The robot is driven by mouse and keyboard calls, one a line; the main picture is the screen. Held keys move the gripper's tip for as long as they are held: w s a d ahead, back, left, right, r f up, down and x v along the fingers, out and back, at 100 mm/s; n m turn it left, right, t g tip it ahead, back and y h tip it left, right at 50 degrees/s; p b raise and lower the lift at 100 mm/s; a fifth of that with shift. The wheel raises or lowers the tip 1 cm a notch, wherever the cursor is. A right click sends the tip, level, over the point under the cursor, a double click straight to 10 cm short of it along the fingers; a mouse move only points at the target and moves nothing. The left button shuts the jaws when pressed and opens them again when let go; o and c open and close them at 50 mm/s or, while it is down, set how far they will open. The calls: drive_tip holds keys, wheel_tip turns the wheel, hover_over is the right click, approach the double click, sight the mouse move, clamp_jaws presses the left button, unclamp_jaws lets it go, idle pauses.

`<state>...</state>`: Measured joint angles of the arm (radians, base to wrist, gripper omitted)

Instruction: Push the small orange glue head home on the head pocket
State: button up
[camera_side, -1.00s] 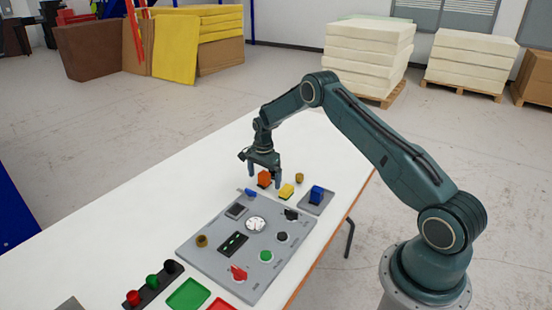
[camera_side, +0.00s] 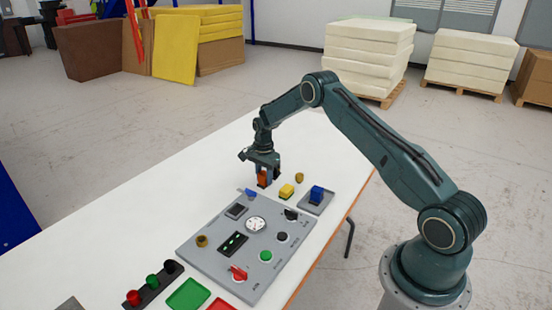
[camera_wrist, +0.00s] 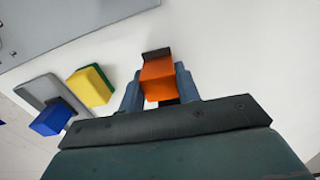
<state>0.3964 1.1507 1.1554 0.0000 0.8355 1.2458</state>
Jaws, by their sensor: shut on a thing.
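The small orange glue head (camera_side: 263,180) stands on the white table beyond the panel's far edge. It also shows in the wrist view (camera_wrist: 158,78), with a dark piece at its far end. My gripper (camera_side: 264,176) points down with its fingers on both sides of the orange head; in the wrist view the gripper (camera_wrist: 159,90) is shut on it. A small grey plate (camera_side: 325,203) bears a blue block (camera_side: 316,194); it also shows in the wrist view (camera_wrist: 36,90). I cannot tell for sure whether this plate is the head pocket.
A grey panel (camera_side: 205,255) with buttons, a dial and levers lies nearer the camera. The table (camera_side: 150,190) is clear to the left.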

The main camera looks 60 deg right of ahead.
sight(264, 173)
drive_tip(key=shift+r, duration=0.25)
drive_tip(key=shift+r, duration=1.7)
drive_tip(key=shift+r, duration=0.55)
wheel_tip(264, 173, up, 11)
drive_tip(key=s+a, duration=0.2)
drive_tip(key=a, duration=1.6)
drive_tip(key=shift+n, duration=0.4)
drive_tip(key=shift+s+f, duration=0.1)
drive_tip(key=shift+f, duration=2.7)
drive_tip(key=shift+f, duration=0.1)
